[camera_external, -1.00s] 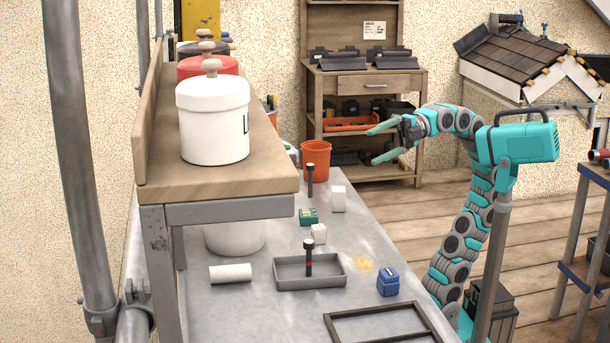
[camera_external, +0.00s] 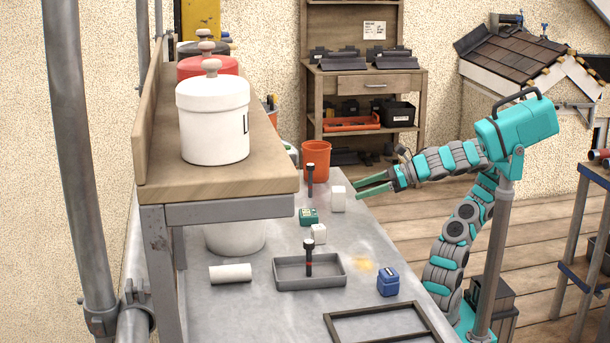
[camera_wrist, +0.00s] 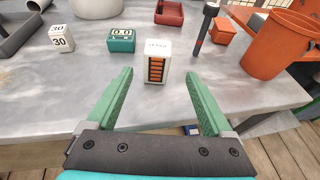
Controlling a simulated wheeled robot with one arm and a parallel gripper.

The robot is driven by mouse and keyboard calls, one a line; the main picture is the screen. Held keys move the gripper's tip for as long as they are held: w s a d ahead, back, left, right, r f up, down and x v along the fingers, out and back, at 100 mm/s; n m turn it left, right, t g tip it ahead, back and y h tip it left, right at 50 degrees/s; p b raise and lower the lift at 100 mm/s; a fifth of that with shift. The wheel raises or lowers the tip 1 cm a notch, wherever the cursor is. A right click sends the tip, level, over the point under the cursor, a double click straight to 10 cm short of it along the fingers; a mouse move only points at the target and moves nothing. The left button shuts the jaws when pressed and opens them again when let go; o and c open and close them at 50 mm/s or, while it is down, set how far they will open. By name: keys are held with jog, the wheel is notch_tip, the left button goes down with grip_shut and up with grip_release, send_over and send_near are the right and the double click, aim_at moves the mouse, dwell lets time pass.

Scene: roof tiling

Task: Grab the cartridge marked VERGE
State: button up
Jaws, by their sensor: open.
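A white upright block with orange slots down its front, which looks like a cartridge (camera_wrist: 157,64), stands on the grey bench. Small lettering shows on its top edge, too small to read surely as VERGE. In the external view the white block (camera_external: 338,199) stands near the bench's right edge. My gripper (camera_external: 361,190) is open and empty, just right of the block, with its green fingers pointing left toward it. In the wrist view the block stands ahead, between the lines of the two fingers (camera_wrist: 158,78), apart from both.
A teal box with a display (camera_wrist: 121,40) and a white cube marked 30 (camera_wrist: 61,38) stand left of the block. A dark upright tool (camera_wrist: 206,28) and an orange bucket (camera_wrist: 277,44) stand right. A grey tray (camera_external: 310,284) and a blue box (camera_external: 388,283) are nearer the external camera.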

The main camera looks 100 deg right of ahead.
aim_at(338, 197)
jog(key=shift+a+b+x, duration=0.2)
jog(key=shift+b+x, duration=0.15)
jog(key=shift+x, duration=3.45)
jog(key=shift+w+r, duration=0.1)
jog(key=shift+c, duration=0.3)
grip_shut()
